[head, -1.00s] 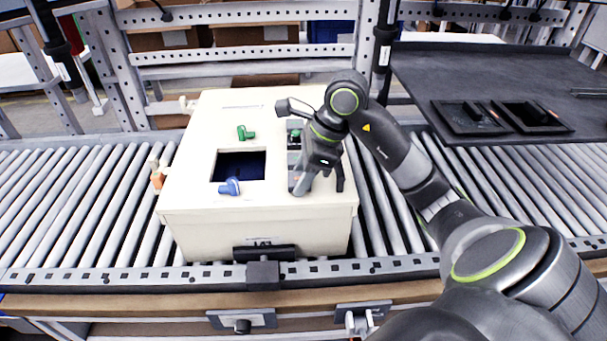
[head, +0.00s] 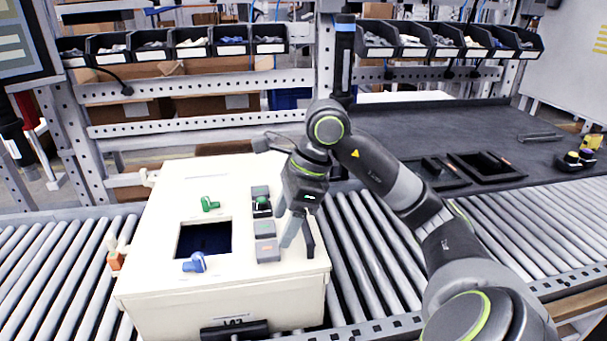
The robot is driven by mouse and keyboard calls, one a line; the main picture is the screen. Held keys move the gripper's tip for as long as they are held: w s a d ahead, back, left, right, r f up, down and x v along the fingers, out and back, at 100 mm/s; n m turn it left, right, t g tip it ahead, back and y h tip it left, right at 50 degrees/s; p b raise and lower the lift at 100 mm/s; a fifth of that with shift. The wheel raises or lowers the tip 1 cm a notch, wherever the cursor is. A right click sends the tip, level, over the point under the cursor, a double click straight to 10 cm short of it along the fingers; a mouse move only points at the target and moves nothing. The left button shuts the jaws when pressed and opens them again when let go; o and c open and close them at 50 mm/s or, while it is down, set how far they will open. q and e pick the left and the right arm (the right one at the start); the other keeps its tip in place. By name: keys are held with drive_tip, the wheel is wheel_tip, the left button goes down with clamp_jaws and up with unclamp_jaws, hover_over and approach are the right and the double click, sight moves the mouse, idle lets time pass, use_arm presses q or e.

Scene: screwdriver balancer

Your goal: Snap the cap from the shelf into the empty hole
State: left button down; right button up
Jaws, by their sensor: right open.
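A cream box (head: 165,297) stands on the roller conveyor at left centre. Its top has a dark square opening (head: 190,238), a green fitting (head: 210,203) behind it and a blue fitting (head: 195,263) in front. Right of the opening is a column of grey modules (head: 265,229); a dark one (head: 262,212) carries a green piece. My right gripper (head: 297,243) points down, open, just right of the modules, with nothing seen between its fingers. I cannot pick out a loose cap, or tell which hole is the empty one. My left gripper is not in view.
Black bins (head: 190,43) with small parts line a rack at the back left, with more bins (head: 445,42) at the back right. A dark worktop (head: 440,130) at right holds two black trays (head: 487,167). Yellow-and-black items (head: 575,158) sit far right. Conveyor rollers (head: 500,235) at right are clear.

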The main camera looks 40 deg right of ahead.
drive_tip(key=v, duration=1)
drive_tip(key=shift+a+r+b, duration=0.2)
drive_tip(key=shift+r+b, duration=0.15)
